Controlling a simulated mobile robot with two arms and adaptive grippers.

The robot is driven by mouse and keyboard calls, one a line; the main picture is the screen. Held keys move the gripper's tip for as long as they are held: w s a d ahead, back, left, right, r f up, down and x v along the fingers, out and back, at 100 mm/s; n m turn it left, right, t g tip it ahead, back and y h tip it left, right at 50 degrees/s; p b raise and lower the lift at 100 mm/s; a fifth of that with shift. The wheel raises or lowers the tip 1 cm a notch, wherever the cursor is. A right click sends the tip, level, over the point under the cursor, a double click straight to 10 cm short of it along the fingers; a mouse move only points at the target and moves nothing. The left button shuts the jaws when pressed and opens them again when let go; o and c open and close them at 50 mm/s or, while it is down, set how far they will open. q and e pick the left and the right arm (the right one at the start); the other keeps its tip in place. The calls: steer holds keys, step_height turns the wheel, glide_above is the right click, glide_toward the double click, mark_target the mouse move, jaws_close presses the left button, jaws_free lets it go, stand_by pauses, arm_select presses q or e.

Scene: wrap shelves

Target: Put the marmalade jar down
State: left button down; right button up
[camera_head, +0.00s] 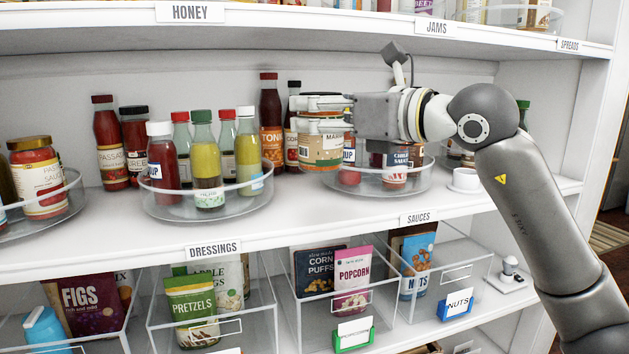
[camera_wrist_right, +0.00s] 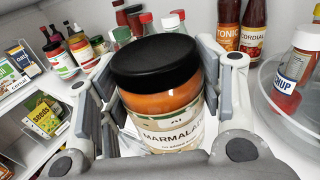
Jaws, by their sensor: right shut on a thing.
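The marmalade jar (camera_head: 320,148) is held in my right gripper (camera_head: 322,120), over the middle shelf between the dressings turntable and the sauces turntable. In the right wrist view the jar (camera_wrist_right: 158,100) is upright, with a black lid, orange contents and a label reading "MARMALA". The fingers of my right gripper (camera_wrist_right: 155,95) are shut on both sides of it. In the head view the fingers cover the jar's upper part, and I cannot tell whether its base touches anything. My left gripper is not in view.
The dressings turntable (camera_head: 207,211) holds several bottles, left of the jar. The sauces turntable (camera_head: 385,189) is behind and right of it, with a white cup (camera_head: 466,180) beyond. Tall bottles (camera_head: 270,118) stand behind. The shelf front (camera_head: 310,215) between turntables is clear.

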steer(key=w+f+p, duration=0.1)
steer(key=w+f, duration=0.2)
steer(key=w+f+p, duration=0.2)
steer(key=w+f, duration=0.2)
steer(key=w+a+f+p, duration=0.1)
steer(key=w+f+p, duration=0.1)
steer(key=w+f, duration=0.2)
steer(key=shift+w+a, duration=0.1)
steer(key=shift+f, duration=0.25)
steer(key=shift+f, duration=0.15)
steer(key=o, duration=1.5)
steer(key=shift+c, duration=0.2)
